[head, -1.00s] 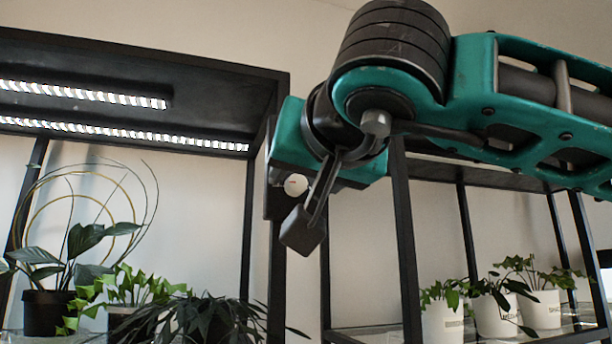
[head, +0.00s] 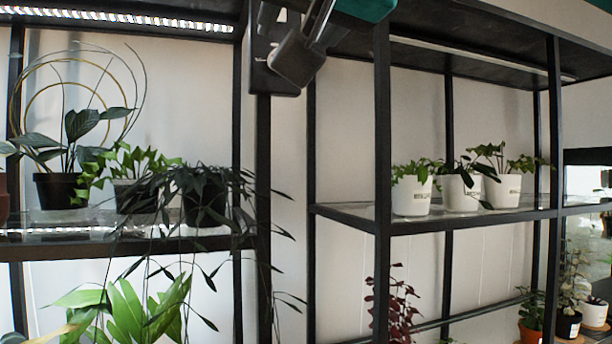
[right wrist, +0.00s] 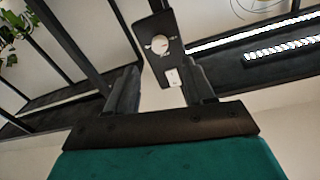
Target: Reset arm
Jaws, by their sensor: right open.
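My right gripper (head: 296,58) shows at the top middle of the head view, cut off by the upper edge, with a little of my teal arm beside it. In the right wrist view its two dark fingers (right wrist: 161,86) stand wide apart with nothing held between them. A dark control panel (right wrist: 161,48) with a white round dial and a small white switch shows beyond the fingers. The panel also shows in the head view (head: 262,75), partly behind the gripper. I cannot tell the distance between gripper and panel. My left gripper is out of view.
A black shelf rack (head: 130,246) at left holds several dark-potted plants with trailing leaves. A second rack (head: 470,222) at right holds white pots (head: 411,196). More plants (head: 567,325) stand lower right. Shelf posts stand close to the gripper.

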